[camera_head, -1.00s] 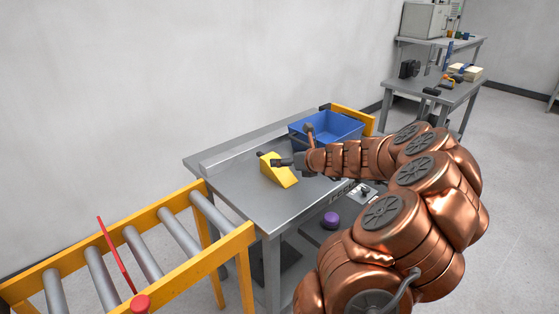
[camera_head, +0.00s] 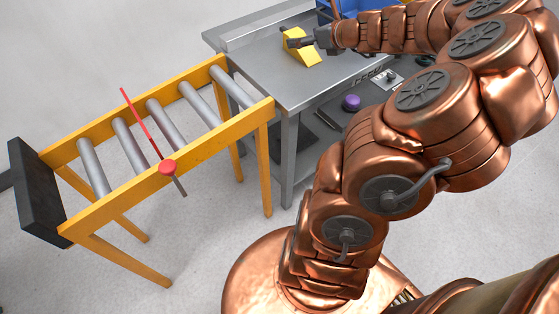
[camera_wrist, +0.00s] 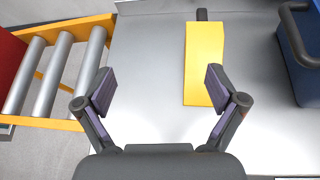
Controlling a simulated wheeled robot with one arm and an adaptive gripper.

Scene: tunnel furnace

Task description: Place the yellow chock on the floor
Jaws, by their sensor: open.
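The yellow chock (camera_head: 304,53) is a wedge lying on the grey metal table (camera_head: 268,67). In the wrist view, the chock (camera_wrist: 204,60) is ahead of my gripper and right of centre, with a dark handle-like end at its far side. In the wrist view, my gripper (camera_wrist: 160,86) is open and empty. Its right fingertip overlaps the chock's near right edge in the picture; I cannot tell if they touch. The pale floor (camera_head: 195,230) shows in front of the table.
A yellow roller conveyor (camera_head: 190,143) with a red stick and red knob adjoins the table's left side. A blue bin (camera_head: 340,12) stands on the table behind the chock. A purple round object (camera_head: 351,102) sits on a lower shelf. Floor is clear around the conveyor legs.

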